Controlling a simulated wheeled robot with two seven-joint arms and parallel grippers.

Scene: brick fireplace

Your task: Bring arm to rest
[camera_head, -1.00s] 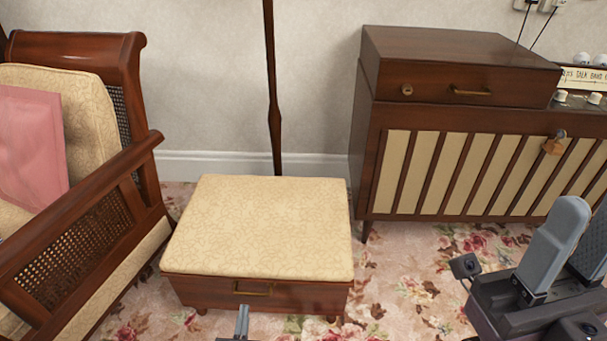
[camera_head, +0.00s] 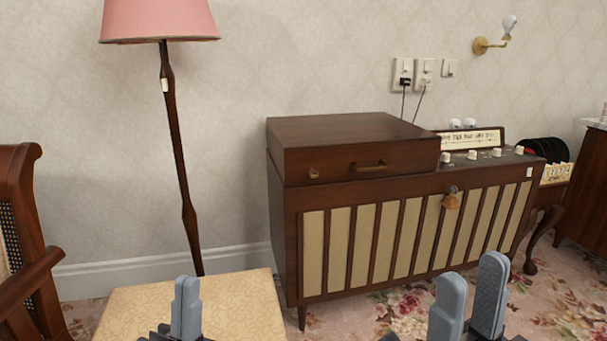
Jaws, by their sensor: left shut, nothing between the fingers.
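My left gripper (camera_head: 186,306) shows at the bottom left of the head view, in front of the cream footstool. Its two grey fingers are together with nothing between them. My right gripper (camera_head: 468,300) shows at the bottom right, in front of the slatted wooden cabinet. Its two grey fingers stand apart, with carpet visible between them, and it holds nothing. Both grippers point upward in the picture. My arms behind them are mostly out of frame.
A cream footstool (camera_head: 240,300) stands at the bottom left, beside a wooden armchair (camera_head: 22,240). A pink-shaded floor lamp (camera_head: 160,22) stands behind. A wooden radio cabinet (camera_head: 285,235) with a closed lid stands against the wall. Floral carpet (camera_head: 565,300) is open at the right.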

